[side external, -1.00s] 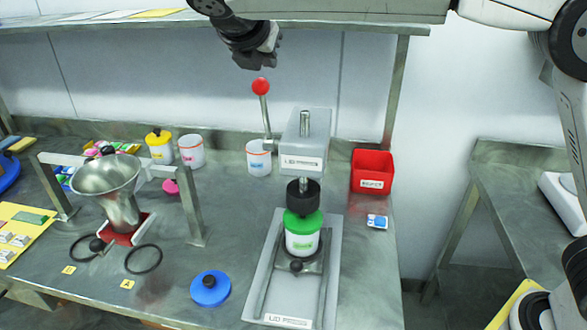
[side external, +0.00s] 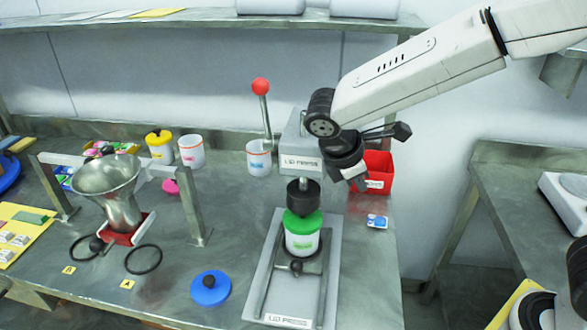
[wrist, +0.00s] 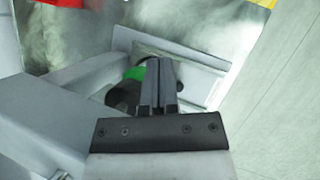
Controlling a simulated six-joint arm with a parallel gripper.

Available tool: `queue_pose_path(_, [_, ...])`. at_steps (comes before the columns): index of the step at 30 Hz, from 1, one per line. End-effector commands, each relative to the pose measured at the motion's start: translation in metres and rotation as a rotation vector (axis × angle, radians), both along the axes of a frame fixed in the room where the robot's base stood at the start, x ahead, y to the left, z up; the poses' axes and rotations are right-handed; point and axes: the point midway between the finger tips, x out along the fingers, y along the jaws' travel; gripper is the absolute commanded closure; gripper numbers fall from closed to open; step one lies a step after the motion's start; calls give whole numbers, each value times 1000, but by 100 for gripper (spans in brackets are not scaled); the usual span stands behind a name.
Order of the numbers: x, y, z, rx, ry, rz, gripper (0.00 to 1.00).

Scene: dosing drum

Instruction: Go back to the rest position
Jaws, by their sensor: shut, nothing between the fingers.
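My gripper (side external: 358,182) is shut and empty. In the side view it hangs in the air beside the press head, in front of the red bin. In the wrist view its two fingers (wrist: 158,85) lie together and partly cover the green-lidded jar (wrist: 134,73). The press (side external: 302,152) has its red-knobbed lever (side external: 261,87) standing up. The white jar with the green lid (side external: 303,222) stands upright on the press base, under the black ram (side external: 303,192).
The red bin (side external: 377,165) is partly hidden behind my gripper. A blue lid (side external: 210,288) lies left of the press base. A metal funnel (side external: 112,185) stands in a frame at left. Yellow-lidded (side external: 160,150) and white jars (side external: 191,150) stand at the back. Front bench right of the press is mostly clear.

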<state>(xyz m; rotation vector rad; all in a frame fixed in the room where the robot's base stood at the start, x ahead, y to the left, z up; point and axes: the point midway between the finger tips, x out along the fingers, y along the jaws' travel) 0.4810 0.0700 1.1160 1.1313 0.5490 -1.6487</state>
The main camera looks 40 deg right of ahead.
Motion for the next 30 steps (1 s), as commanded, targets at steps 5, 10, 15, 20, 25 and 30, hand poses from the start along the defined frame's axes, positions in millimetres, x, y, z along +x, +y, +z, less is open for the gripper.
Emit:
queue_pose_path(5, [-23,-22,-28,162,-101,-217,100])
queue_pose_path(10, [-45,-37,-51,312,-219,-470,100])
queue_pose_path(15, [-67,-52,-68,437,-351,-739,100])
queue_pose_path(20, [-82,-63,-78,513,-458,-942,100])
queue_pose_path(25, [-89,-69,-82,549,-519,-1051,100])
queue_pose_path(30, [-90,-71,-83,555,-530,-1070,100])
